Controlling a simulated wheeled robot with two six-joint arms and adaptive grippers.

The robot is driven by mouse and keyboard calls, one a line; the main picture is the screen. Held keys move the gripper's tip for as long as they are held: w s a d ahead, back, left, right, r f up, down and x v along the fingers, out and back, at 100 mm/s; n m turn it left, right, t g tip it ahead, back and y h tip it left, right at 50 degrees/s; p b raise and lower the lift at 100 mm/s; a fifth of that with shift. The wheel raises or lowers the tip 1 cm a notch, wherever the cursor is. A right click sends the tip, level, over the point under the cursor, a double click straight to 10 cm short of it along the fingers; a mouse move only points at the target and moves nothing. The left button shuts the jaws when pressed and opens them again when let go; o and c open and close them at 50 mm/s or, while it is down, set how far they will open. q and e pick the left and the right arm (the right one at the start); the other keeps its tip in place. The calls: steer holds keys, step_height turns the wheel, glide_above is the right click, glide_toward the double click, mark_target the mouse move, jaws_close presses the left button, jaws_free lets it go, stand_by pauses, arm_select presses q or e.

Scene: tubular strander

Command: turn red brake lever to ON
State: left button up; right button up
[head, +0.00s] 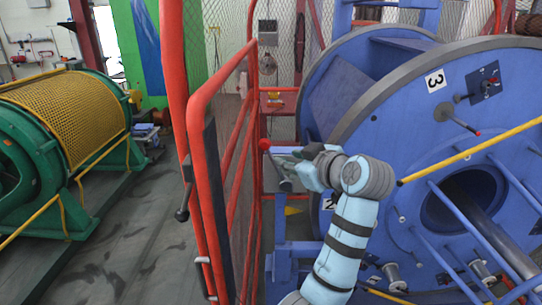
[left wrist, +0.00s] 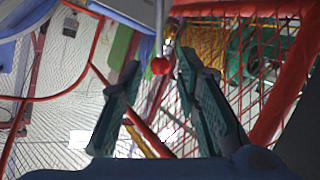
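The brake lever has a red ball knob (head: 265,144) and shows left of my left gripper (head: 285,160) in the head view. Part of the lever is hidden behind the gripper. In the left wrist view the red knob (left wrist: 161,66) hangs on a pale rod between the tips of my left gripper (left wrist: 158,62). The two fingers are apart, with gaps on both sides of the knob. Whether the knob lies fully between the tips or slightly beyond them, I cannot tell. No ON marking is readable. My right gripper is not in view.
A red mesh gate (head: 205,150) stands close left of the lever. The big blue strander wheel (head: 380,110), marked 3, fills the right, with a yellow bar (head: 470,151) across it. A green machine with a yellow mesh guard (head: 70,110) stands left. The floor between is clear.

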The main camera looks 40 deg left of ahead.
mark_target(272, 156)
arm_select(q)
steer(key=p+x, duration=0.1)
steer(key=x, duration=1)
steer(key=shift+w+a+f, duration=0.2)
steer(key=shift+a, duration=0.2)
jaws_close()
